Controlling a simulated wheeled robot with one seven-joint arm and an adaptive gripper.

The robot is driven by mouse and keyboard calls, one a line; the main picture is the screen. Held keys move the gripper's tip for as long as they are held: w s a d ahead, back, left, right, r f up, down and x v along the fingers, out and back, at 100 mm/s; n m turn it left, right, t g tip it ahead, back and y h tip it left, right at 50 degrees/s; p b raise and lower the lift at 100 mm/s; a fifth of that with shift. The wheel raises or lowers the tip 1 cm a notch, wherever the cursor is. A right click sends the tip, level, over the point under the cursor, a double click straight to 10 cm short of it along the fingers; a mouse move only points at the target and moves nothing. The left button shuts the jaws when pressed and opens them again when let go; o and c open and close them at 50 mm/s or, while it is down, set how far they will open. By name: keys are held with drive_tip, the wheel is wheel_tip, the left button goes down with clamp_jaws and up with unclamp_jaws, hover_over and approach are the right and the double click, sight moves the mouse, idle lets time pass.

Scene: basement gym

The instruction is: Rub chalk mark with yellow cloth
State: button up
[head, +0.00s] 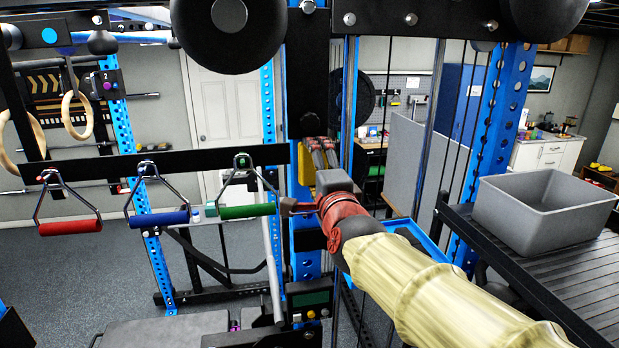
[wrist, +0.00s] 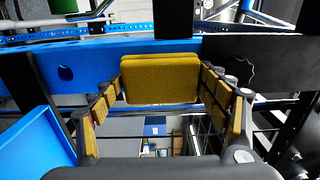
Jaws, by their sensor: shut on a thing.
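The yellow cloth (wrist: 160,80) is a folded, flat mustard-coloured pad. In the wrist view it sits between the fingertips of my gripper (wrist: 161,92), which is shut on it. The cloth is in front of a blue upright (wrist: 85,62) and beside a black plate (wrist: 262,55). I cannot tell whether the cloth touches the rack. In the head view my gripper (head: 320,148) is small and close to the blue rack post; the mark cannot be made out there.
Red (head: 70,228), blue (head: 160,218) and green (head: 247,211) handles hang left of my arm. A grey bin (head: 546,205) stands on a dark slatted surface (head: 585,285) at right. A blue tray (wrist: 32,150) is close to my gripper. Rack posts and cables crowd the middle.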

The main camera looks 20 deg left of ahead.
drive_tip(key=w+d+b, duration=0.1)
drive_tip(key=d+b, duration=0.1)
drive_tip(key=b, duration=0.2)
drive_tip(key=shift+w, duration=0.15)
idle(0.4)
drive_tip(key=shift+d, duration=0.1)
drive_tip(key=shift+b+v, duration=0.55)
drive_tip(key=shift+v, duration=2.25)
drive_tip(key=v, duration=0.3)
